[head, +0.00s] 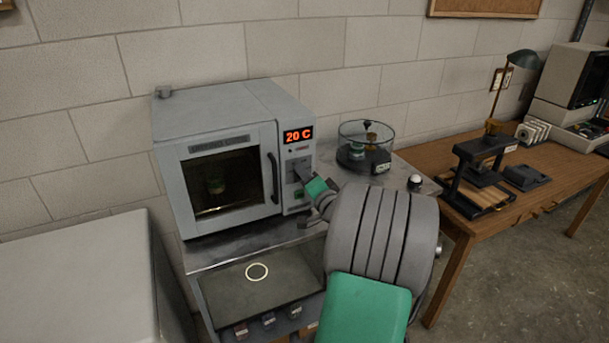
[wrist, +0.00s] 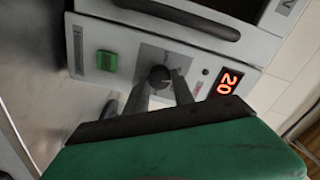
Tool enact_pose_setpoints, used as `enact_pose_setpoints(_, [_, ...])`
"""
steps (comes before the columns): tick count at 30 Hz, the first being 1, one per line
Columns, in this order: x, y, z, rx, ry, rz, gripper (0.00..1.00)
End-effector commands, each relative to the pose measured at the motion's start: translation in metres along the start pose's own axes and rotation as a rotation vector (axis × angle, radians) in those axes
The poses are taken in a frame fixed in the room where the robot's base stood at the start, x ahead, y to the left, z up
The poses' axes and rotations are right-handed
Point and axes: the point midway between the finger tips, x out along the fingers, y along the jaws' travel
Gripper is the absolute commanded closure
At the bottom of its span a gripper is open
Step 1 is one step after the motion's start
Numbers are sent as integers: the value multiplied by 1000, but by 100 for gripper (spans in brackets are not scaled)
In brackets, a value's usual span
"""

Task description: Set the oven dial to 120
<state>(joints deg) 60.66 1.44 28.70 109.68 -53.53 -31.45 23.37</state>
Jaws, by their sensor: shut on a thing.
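The oven (head: 220,160) is a grey box with a glass door, standing on a metal bench against the wall. Its red display (head: 298,135) reads 20 C in the head view; the wrist view shows the display (wrist: 229,81) reading 20. The oven dial (wrist: 160,76) is a dark round knob on a grey plate, between a green button and the display. My gripper (wrist: 160,88) is at the control panel, its two fingers on either side of the dial and shut on it. In the head view my gripper (head: 303,181) covers most of the dial.
The oven door handle (head: 273,177) is just left of the panel. A green button (wrist: 107,60) sits beside the dial. A round glass-walled device (head: 366,145) stands right of the oven. A wooden desk (head: 430,165) holds a lamp and equipment.

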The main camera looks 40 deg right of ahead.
Motion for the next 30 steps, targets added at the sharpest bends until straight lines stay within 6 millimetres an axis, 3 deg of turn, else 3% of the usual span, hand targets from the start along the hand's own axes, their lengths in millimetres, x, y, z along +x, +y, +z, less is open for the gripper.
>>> enact_pose_setpoints(18, [0, 0, -2, 567, -29, -4, 100])
enact_pose_setpoints(30, [0, 1, -2, 786, -40, -8, 100])
